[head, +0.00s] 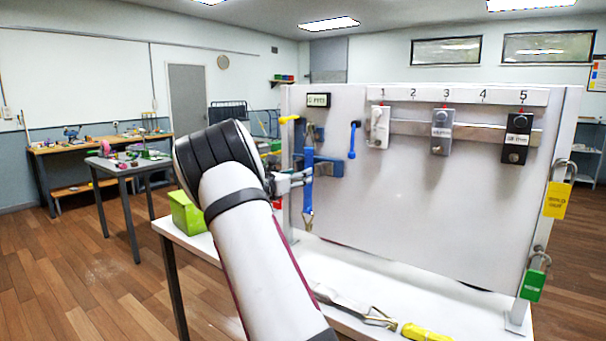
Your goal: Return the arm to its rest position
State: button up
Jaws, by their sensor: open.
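My arm, white with a black joint, rises from the bottom centre of the head view and covers part of the panel's left side. My gripper (297,180) shows beyond the arm joint, partly hidden by it. Its metal fingers are open, close to a blue strap (309,170) that hangs on the left of the white panel (375,212). A metal hook hangs at the strap's lower end. I cannot tell whether the fingers touch the strap.
The panel stands on a white table (335,270). A green bin (186,213) sits left of my arm. A yellow strap (425,332) and metal buckle lie in front.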

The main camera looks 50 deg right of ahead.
jog(key=a, duration=0.7)
jog(key=shift+s+a, duration=0.3)
jog(key=shift+a, duration=0.1)
jog(key=s+a+r+m+g+y+p, duration=0.15)
jog(key=s+a+m+y, duration=0.45)
jog(key=s+a+m, duration=0.6)
jog(key=s+a+f+m+t+y+p, duration=0.1)
jog(key=s+a+y, duration=0.5)
jog(key=s+a, duration=0.6)
jog(key=s+a+m+t+y+p, duration=0.2)
jog(key=s+a+m+y, duration=0.3)
jog(key=s+a, duration=0.8)
jog(key=a+t+y, duration=0.1)
jog(key=a, duration=0.5)
jog(key=shift+s+f+m, duration=0.25)
jog(key=shift+f+m, duration=0.1)
jog(key=shift+m, duration=0.05)
jog(key=shift+t, duration=0.25)
